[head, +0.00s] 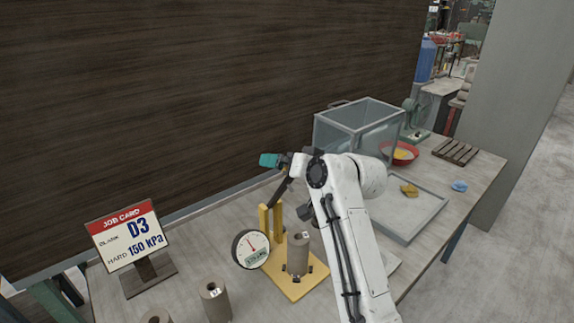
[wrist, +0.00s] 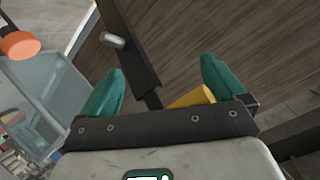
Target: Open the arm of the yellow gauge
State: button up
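The yellow gauge (head: 297,287) stands on the table with a yellow post (head: 264,220) and a round white dial (head: 251,248). A grey-brown clay cylinder (head: 298,254) stands upright on its base. The gauge's dark arm (head: 281,193) slants up from the post toward my gripper. My gripper (head: 269,160) is above the post, its teal fingers showing. In the wrist view my gripper (wrist: 163,85) has its fingers wide apart; the dark arm (wrist: 128,42), with a silver peg, and part of the yellow post (wrist: 192,98) show beyond them. I cannot tell whether anything touches.
More clay cylinders (head: 215,299) stand at the front. A clear box (head: 358,130), red bowl (head: 401,153), grey tray (head: 407,237) and slatted wooden rack (head: 456,151) lie at right. A dark wall rises behind the table.

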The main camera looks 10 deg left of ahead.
jog(key=shift+s+d+r+p, duration=0.2)
jog(key=shift+d+r+p, duration=0.05)
jog(key=shift+r+p, duration=0.5)
jog(key=shift+s+d+r+p, duration=0.15)
jog(key=shift+d+r+p, duration=0.1)
jog(key=shift+r+p, duration=0.5)
jog(key=shift+s+d+r+p, duration=0.15)
jog(key=shift+d+r+p, duration=0.15)
jog(key=shift+r+p, duration=0.2)
jog(key=shift+s+d+r+p, duration=0.15)
jog(key=shift+d+r+p, duration=0.15)
jog(key=shift+r, duration=0.3)
jog(key=shift+s+d+r, duration=0.15)
jog(key=shift+d+r, duration=0.05)
jog(key=shift+r, duration=0.2)
jog(key=shift+s+d+r, duration=0.15)
jog(key=shift+r, duration=0.2)
jog(key=shift+s+d+r, duration=0.2)
jog(key=shift+s+r, duration=0.25)
jog(key=shift+r, duration=0.2)
jog(key=shift+s+d+r, duration=0.25)
jog(key=shift+d+r, duration=0.2)
jog(key=shift+r, duration=0.25)
jog(key=shift+s+d+r, duration=0.25)
jog(key=shift+d+r, duration=0.15)
jog(key=shift+r, duration=0.3)
jog(key=b+v, duration=0.3)
jog(key=v, duration=0.7)
jog(key=shift+s+d, duration=0.25)
jog(key=shift+d, duration=0.05)
